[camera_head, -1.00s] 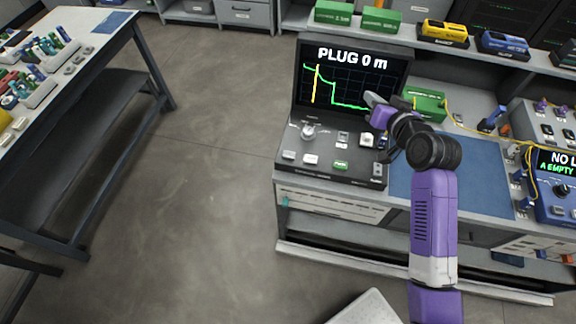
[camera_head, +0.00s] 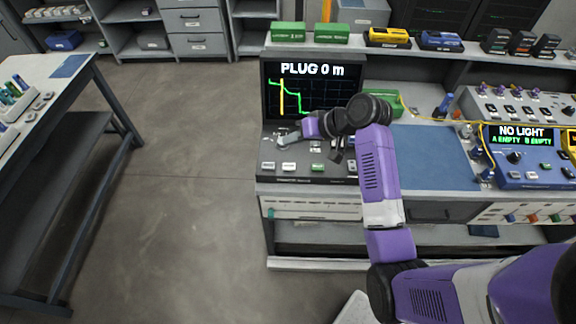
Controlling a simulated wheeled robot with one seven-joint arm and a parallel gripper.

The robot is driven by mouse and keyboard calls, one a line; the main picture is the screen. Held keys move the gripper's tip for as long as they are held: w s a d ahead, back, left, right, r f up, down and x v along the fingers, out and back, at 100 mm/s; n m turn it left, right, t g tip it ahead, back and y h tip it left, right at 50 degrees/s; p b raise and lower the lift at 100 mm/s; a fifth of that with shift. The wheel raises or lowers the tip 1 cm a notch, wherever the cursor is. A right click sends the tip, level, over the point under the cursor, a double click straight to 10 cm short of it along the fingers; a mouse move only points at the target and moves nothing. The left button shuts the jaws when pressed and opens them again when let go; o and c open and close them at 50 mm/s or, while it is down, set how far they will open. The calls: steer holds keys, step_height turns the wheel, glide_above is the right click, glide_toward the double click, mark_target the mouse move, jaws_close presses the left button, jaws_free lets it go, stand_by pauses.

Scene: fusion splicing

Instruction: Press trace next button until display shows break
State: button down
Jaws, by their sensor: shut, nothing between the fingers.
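The trace device (camera_head: 271,172) stands on the bench, with a dark screen (camera_head: 312,90) behind a sloped panel of buttons. The display reads "PLUG 0 m" above a green trace with a yellow cursor near its left end. A green button (camera_head: 317,167) and several pale buttons sit along the panel's front; their labels are too small to read. My gripper (camera_head: 286,139) is shut and empty, over the upper left part of the panel. It hides the knob area and, with my wrist, some right-hand buttons. I cannot tell whether it touches the panel.
A blue mat (camera_head: 433,150) lies right of the device. A blue meter (camera_head: 520,150) showing "NO LIGHT" stands further right, with a yellow cable (camera_head: 440,121) near it. Green boxes (camera_head: 288,32) sit on the shelf above. Open floor lies to the left.

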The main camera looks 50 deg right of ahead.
steer(key=shift+f, duration=0.15)
steer(key=b, duration=0.7)
glide_above(292, 167)
step_height(292, 167, down, 6)
steer(key=shift+f, duration=0.1)
steer(key=shift+f+b, duration=0.5)
steer(key=shift+f, duration=0.65)
steer(key=shift+f, duration=0.1)
stand_by(0.6)
steer(key=shift+f, duration=0.3)
steer(key=shift+f, duration=0.5)
stand_by(0.9)
steer(key=shift+r+p, duration=0.85)
steer(key=shift+r, duration=0.1)
